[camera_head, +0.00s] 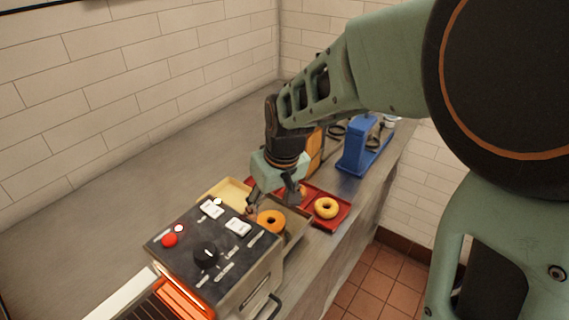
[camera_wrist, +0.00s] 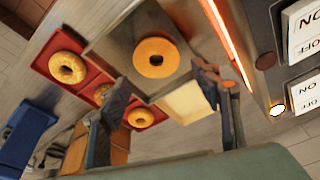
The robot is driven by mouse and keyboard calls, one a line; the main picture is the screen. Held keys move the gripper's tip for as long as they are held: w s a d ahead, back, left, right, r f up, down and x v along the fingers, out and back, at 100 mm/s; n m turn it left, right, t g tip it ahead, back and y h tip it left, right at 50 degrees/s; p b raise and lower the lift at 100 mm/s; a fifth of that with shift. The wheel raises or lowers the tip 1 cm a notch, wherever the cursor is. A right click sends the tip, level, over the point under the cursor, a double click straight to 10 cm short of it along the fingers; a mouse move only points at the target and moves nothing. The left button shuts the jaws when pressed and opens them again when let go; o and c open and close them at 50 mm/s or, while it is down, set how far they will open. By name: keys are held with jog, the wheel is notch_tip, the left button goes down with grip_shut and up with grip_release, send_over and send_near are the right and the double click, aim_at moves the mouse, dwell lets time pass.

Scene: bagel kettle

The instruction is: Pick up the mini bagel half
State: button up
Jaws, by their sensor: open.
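A smooth orange-brown bagel piece (camera_head: 279,224) lies in a metal tray beside the toaster; it also shows in the wrist view (camera_wrist: 168,66). A speckled bagel (camera_head: 334,211) lies on the red tray (camera_head: 335,225) and shows at the left of the wrist view (camera_wrist: 76,60). I cannot tell for sure which is the mini bagel half. My gripper (camera_head: 272,200) is open and empty above the trays; its fingers also show in the wrist view (camera_wrist: 165,88).
The dark-topped toaster (camera_head: 225,245) with a knob and buttons stands in front of the trays. A pale yellow tray (camera_head: 228,190) lies behind it. A blue device (camera_head: 355,155) stands at the back right near the counter's edge. The left counter is clear.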

aim_at(270, 223)
notch_tip(270, 223, down, 4)
jog(key=shift+w+d+r, duration=0.1)
jog(key=shift+w, duration=0.05)
jog(key=shift+w+f, duration=0.15)
jog(key=shift+f, duration=0.45)
jog(key=shift+c, duration=0.3)
jog(key=c, duration=0.6)
notch_tip(270, 223, up, 10)
jog(key=shift+r, duration=0.1)
